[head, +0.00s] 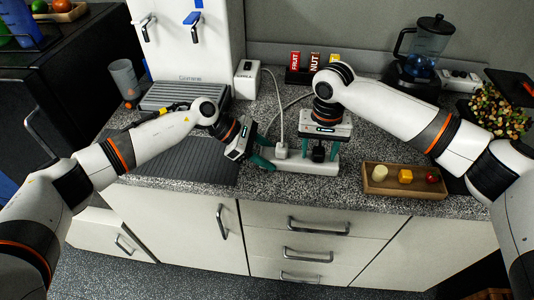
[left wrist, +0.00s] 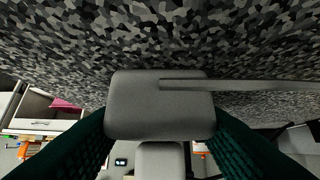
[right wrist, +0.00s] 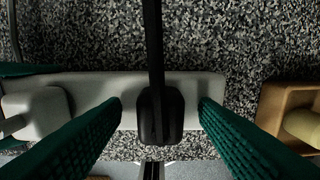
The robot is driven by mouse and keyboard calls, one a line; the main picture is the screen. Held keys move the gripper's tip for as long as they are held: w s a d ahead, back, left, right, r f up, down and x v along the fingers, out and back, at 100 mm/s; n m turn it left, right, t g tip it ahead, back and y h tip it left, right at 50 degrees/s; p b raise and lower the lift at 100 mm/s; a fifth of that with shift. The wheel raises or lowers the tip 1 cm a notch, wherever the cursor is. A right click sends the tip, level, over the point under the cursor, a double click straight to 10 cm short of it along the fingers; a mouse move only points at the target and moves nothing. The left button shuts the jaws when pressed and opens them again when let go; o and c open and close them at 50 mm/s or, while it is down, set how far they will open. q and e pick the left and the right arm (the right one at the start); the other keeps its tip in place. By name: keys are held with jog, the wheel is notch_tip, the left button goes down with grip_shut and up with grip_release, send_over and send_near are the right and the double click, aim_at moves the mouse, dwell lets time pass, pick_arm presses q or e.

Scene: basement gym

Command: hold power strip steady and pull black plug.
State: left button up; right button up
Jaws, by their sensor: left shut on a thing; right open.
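The white power strip (head: 300,165) lies on the speckled counter. My left gripper (head: 262,160) is shut on its left end; a pale block (left wrist: 160,105), seemingly that end, sits between the fingers in the left wrist view. The black plug (right wrist: 160,118) stands in the strip, its black cord running up the picture. My right gripper (right wrist: 160,108) is open above the strip, its fingers on both sides of the plug with gaps. In the head view the black plug (head: 318,153) is partly hidden under that gripper. A white plug (right wrist: 35,112) sits left of it.
A wooden tray (head: 405,188) with small items stands right of the strip. A ribbed dark mat (head: 180,160) lies to the left. A white box (head: 247,80), a blender (head: 424,50) and a dark rack (head: 300,76) stand behind. Pale cords loop behind the strip.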

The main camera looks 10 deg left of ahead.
aim_at(319, 150)
jog(key=shift+c, duration=0.4)
grip_shut()
jog(key=shift+r, duration=3.05)
